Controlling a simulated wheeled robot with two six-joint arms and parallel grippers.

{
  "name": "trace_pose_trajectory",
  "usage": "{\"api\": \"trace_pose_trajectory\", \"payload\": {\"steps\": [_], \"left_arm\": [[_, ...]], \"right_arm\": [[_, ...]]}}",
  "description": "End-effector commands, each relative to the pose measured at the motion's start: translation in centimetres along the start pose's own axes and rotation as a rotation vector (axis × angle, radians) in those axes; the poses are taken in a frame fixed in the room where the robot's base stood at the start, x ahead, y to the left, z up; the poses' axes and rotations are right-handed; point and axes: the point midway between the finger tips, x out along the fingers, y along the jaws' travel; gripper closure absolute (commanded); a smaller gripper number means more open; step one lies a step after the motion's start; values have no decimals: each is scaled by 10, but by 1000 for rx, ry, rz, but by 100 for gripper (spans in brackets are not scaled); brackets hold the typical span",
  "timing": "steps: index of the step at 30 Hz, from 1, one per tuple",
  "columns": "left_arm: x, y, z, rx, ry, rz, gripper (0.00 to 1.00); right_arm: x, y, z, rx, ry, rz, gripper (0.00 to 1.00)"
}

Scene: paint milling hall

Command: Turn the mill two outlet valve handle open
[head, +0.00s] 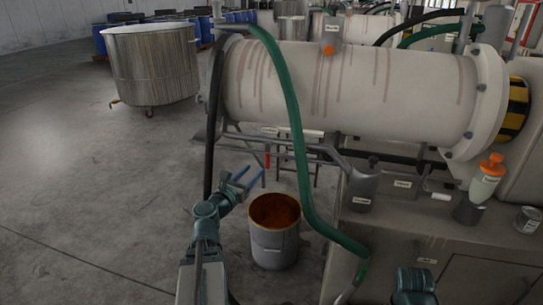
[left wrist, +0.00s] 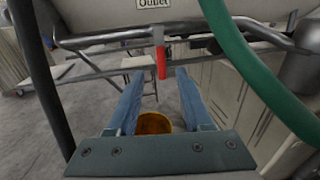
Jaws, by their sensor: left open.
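The red outlet valve handle (head: 267,160) hangs straight down under the outlet end of the pale, paint-streaked mill drum (head: 350,85). In the left wrist view the handle (left wrist: 161,63) shows below a label reading "Outlet" (left wrist: 154,3). My left gripper (head: 254,176) is open, its blue fingers pointing at the handle from the front and just below. In the left wrist view the handle lies between the two finger lines (left wrist: 158,74), near the tips, with no contact visible. My right gripper's fingers do not show; only a teal arm part is at bottom right.
A bucket (head: 272,250) with orange-brown contents stands on the floor below the handle. A green hose (head: 292,110) drops just right of the handle, and a black hose (head: 211,130) runs on the left. A steel vat (head: 150,65) stands farther back. The left floor is clear.

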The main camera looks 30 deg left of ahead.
Motion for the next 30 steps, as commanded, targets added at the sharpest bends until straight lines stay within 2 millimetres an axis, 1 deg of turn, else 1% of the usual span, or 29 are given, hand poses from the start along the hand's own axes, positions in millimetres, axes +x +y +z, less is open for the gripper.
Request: {"api": "trace_pose_trajectory", "payload": {"steps": [5, 12, 18, 24, 30], "left_arm": [[29, 0, 0, 2, 1, -4, 50], [80, 0, 0, 4, 1, -5, 50], [113, -1, 0, 4, 1, -5, 50], [130, -1, 0, 4, 1, -3, 50], [135, -1, 0, 4, 1, -3, 50]], "right_arm": [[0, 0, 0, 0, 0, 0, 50], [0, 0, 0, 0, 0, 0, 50], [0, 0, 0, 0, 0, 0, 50], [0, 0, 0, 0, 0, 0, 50], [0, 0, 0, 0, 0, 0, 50]]}}
